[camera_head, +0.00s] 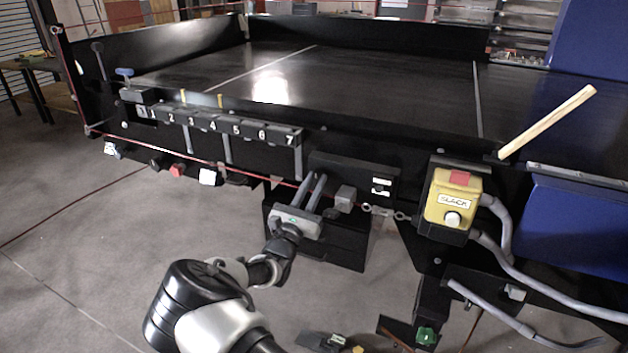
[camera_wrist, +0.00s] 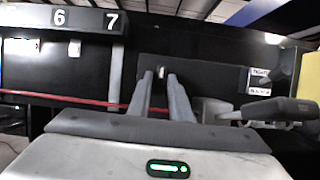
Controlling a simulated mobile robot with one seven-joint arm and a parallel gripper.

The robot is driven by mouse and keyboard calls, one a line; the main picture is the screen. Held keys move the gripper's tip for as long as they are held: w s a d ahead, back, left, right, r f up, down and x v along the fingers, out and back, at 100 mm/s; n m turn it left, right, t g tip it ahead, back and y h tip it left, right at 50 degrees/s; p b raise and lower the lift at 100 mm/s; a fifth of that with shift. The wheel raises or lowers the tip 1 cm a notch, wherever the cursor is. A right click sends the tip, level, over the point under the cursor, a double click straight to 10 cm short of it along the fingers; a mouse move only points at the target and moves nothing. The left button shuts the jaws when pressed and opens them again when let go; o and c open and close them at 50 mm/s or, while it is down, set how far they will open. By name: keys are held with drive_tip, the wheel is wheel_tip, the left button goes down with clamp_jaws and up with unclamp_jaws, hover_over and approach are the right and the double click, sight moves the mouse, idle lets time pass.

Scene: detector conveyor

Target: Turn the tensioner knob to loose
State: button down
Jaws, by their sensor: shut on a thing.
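The tensioner knob (camera_wrist: 161,73) sits low on the black panel of the conveyor's side, mostly hidden between my fingertips. Only a small pale mark on it shows in the wrist view. My gripper (camera_head: 318,177) reaches up to the panel from below, and its two grey fingers are shut on the knob; they also show in the wrist view (camera_wrist: 160,84). The black mounting plate (camera_head: 340,168) carries two small white labels (camera_head: 381,187) to the right of the knob. One label seems to read "TIGHT" in the wrist view; the other is too small to read.
A grey block (camera_head: 346,198) with a dark lever sits just right of my fingers. Numbered black blocks (camera_head: 236,130) line the conveyor edge at left. A wooden handle (camera_head: 547,122) sticks up at right.

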drive_tip(key=shift+n, duration=0.5)
drive_tip(key=c, duration=1.8)
unclamp_jaws()
drive_tip(key=shift+o, duration=0.2)
drive_tip(key=b+v, duration=0.1)
drive_tip(key=v, duration=1.6)
drive_tip(key=shift+s, duration=0.3)
drive_tip(key=shift+d+f, duration=0.1)
